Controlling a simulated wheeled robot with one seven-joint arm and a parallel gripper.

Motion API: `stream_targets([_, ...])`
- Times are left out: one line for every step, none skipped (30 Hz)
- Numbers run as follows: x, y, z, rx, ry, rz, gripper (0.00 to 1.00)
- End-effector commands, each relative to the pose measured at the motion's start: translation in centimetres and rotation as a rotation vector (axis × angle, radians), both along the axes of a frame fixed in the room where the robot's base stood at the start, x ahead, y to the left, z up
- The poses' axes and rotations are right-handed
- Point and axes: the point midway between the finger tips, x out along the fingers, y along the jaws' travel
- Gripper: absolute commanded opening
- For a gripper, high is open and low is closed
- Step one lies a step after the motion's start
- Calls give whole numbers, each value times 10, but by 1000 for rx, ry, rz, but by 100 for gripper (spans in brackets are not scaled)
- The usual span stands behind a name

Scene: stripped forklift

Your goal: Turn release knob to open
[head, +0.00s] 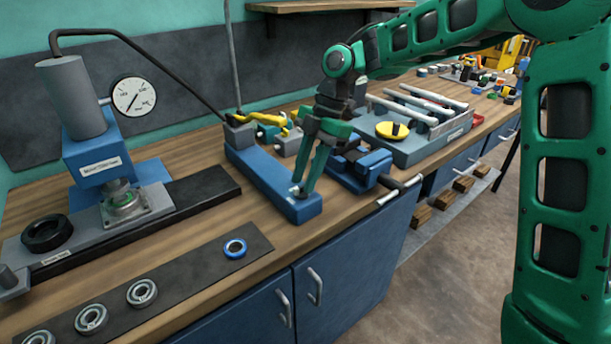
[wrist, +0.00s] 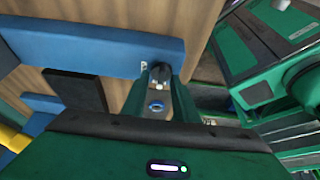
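The release knob is a small dark knob (wrist: 160,70) at the near end of the blue pump body (head: 262,172). In the wrist view it sits between my fingertips and fills most of the narrow gap. My gripper (head: 301,190) points down at the front end of the pump, with its green fingers close together at the tips. It also shows in the wrist view (wrist: 160,78), with a finger on each side of the knob. The fingers hide most of the knob in the head view. A small white mark lies on the blue body beside the knob.
A press with a gauge (head: 134,97) stands at left, joined to the pump by a black hose. A black mat (head: 190,270) with several bearings lies in front. A blue vise (head: 372,172) stands close right of my gripper. A grey tray (head: 408,150) lies behind it.

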Motion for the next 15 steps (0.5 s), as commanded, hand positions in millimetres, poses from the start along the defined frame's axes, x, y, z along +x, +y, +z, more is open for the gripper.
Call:
stream_targets([2, -2, 4, 1, -1, -2, 27])
stream_targets([3, -3, 7, 0, -1, -3, 27])
stream_targets([4, -5, 12, 1, -3, -2, 27])
stream_targets([6, -7, 17, 1, -3, -2, 27])
stream_targets([7, -8, 21, 0, -3, -4, 27])
stream_targets([9, -11, 29, 1, -3, -2, 27])
stream_targets([11, -13, 34, 1, -3, -5, 27])
stream_targets([12, -15, 40, 1, -3, -2, 27])
stream_targets([14, -18, 47, 1, -4, -4, 27])
stream_targets([16, -19, 52, 1, -4, -4, 27])
stream_targets([17, -21, 57, 1, -4, -4, 27])
stream_targets([18, -23, 64, 1, -4, -4, 27])
stream_targets([20, -25, 69, 0, -3, -4, 27])
stream_targets([21, -27, 73, 1, -5, -4, 27])
stream_targets([22, -28, 77, 0, -2, -4, 27])
